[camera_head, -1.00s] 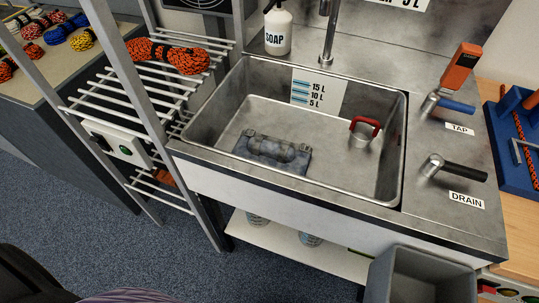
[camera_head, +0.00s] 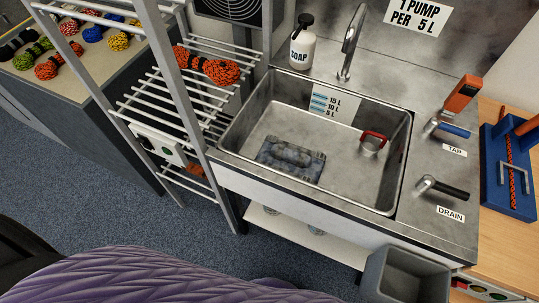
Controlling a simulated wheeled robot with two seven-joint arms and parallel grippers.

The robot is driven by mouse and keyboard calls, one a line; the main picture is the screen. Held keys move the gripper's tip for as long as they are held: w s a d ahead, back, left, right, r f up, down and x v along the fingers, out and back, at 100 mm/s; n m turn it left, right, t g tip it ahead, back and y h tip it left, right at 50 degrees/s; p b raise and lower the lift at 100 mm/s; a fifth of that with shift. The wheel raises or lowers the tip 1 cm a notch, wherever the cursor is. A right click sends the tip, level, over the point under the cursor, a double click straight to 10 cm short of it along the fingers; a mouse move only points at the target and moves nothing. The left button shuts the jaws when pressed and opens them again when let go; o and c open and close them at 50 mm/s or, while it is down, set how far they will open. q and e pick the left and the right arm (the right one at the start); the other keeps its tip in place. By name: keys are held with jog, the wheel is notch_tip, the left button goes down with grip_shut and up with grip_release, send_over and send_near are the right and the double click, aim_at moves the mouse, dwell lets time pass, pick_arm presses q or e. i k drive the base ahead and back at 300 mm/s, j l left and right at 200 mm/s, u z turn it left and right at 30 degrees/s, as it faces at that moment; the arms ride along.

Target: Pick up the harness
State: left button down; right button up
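A flat, dark grey-blue piece with a mottled, dirty-looking surface, which looks like the folded harness (camera_head: 290,160), lies on the floor of the metal sink (camera_head: 234,152). It is in the left part of the basin. Small metal fittings seem to sit at its far edge. Neither of my grippers is in view, so nothing is seen touching it.
A red-handled plug (camera_head: 373,140) stands in the basin's right part. Tap (camera_head: 447,128) and drain (camera_head: 443,188) levers are on the right counter. A soap bottle (camera_head: 302,47) stands behind. A rack (camera_head: 165,100) with orange rope (camera_head: 208,68) stands left. A grey bin (camera_head: 405,278) is in front.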

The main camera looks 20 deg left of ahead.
aim_at(305, 164)
jog(key=i+j+u, duration=0.1)
jog(key=j+u, duration=0.2)
jog(key=u, duration=0.15)
jog(key=i+j+u, duration=0.15)
jog(key=u, duration=0.25)
jog(key=j, duration=0.1)
